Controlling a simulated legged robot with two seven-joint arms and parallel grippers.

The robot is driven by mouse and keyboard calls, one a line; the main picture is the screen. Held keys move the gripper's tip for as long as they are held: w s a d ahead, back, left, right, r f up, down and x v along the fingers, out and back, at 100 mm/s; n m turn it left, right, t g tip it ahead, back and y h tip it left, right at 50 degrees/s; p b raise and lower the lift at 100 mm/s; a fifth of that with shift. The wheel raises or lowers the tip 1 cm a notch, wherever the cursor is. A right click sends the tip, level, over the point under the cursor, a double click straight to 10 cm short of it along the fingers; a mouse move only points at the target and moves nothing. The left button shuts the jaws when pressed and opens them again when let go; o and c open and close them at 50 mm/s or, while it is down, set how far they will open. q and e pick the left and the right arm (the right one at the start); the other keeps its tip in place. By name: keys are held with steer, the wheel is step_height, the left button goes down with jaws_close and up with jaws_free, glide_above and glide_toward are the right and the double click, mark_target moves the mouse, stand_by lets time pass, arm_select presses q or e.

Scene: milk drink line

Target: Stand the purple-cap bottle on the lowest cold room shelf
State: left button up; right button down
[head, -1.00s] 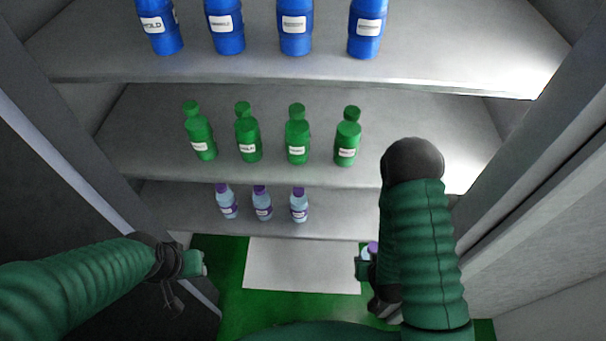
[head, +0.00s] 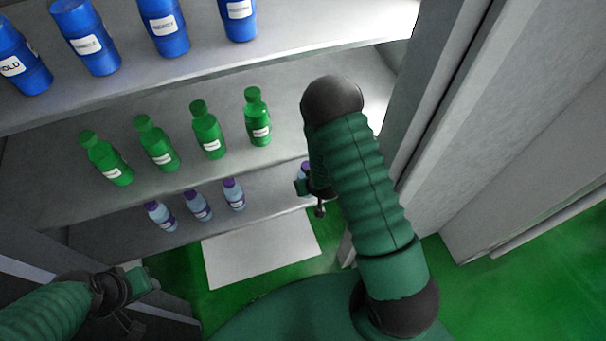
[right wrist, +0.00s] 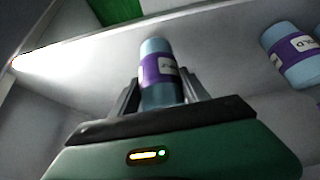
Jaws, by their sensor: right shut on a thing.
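My right gripper (head: 304,188) is shut on a pale blue bottle with a purple cap (head: 304,168), partly hidden by my arm. In the right wrist view the held bottle (right wrist: 158,72), with its purple label, sits between the two fingers; its cap is hidden. The gripper is at the right end of the lowest shelf (head: 268,188); I cannot tell whether the bottle touches it. Several like bottles (head: 197,205) stand on that shelf to the left, and one (right wrist: 291,55) shows in the right wrist view. My left gripper (head: 145,280) is low at left, away from the bottles; its jaws are unclear.
Green bottles (head: 208,130) stand on the middle shelf (head: 60,205) and blue bottles (head: 165,25) on the top shelf. A grey upright wall (head: 440,90) bounds the shelves at right. A pale panel (head: 260,250) lies on the green floor (head: 520,270).

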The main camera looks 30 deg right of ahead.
steer(key=w, duration=0.1)
steer(key=w+d, duration=0.1)
steer(key=w, duration=0.1)
steer(key=shift+d, duration=0.1)
steer(key=shift+x, duration=0.9)
steer(key=shift+s, duration=0.15)
steer(key=shift+a+f, duration=0.1)
steer(key=shift+a, duration=0.1)
steer(key=c, duration=0.7)
jaws_free()
steer(key=shift+o, duration=0.7)
steer(key=shift+d+f, duration=0.1)
steer(key=p+v, duration=0.1)
steer(key=v, duration=1.1)
